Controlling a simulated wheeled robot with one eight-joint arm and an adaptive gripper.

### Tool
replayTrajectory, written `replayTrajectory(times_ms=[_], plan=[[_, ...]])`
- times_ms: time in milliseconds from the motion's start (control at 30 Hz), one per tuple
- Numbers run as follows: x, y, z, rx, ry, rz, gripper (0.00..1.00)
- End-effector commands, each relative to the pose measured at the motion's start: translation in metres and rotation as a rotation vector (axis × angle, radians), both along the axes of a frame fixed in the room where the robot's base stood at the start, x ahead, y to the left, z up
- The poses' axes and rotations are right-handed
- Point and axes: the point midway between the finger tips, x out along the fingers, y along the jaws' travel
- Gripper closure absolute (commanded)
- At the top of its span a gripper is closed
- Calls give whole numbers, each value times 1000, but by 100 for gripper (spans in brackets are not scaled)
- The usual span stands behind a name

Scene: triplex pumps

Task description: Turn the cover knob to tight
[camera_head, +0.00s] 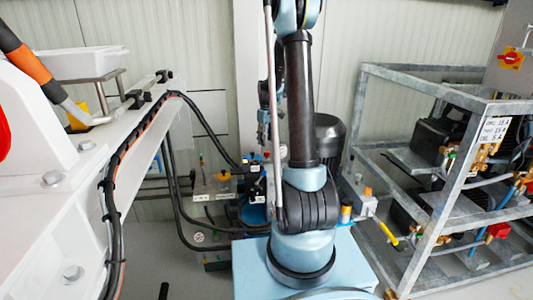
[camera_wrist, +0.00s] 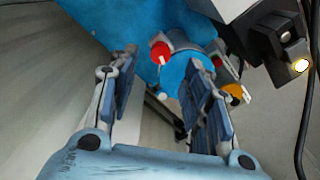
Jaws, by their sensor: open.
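My gripper (camera_wrist: 162,62) is open in the wrist view, its two grey-blue fingers apart with nothing held between them. A red round knob (camera_wrist: 160,52) with a small white mark shows beyond the fingertips, in the gap between them as seen from the wrist. An orange-yellow knob (camera_wrist: 235,91) shows to the right, beyond the right finger. Both are by a blue surface (camera_wrist: 110,22). I cannot tell which knob is the cover knob, or how it is set.
A grey metal frame (camera_head: 440,208) with pumps and hoses stands at the right. A red switch on a yellow plate (camera_head: 511,58) is above it. A white machine beam (camera_head: 60,185) with black cables fills the left. A dark box with a lit lamp (camera_wrist: 285,45) is at the wrist view's upper right.

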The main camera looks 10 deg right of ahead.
Motion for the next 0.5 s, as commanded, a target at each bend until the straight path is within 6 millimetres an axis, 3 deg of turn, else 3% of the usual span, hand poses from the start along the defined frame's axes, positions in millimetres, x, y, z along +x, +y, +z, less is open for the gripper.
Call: replayTrajectory(times_ms=[200,500], plan=[[0,0,-38,0,0,0,55],[0,1,-66,0,0,1,55]])
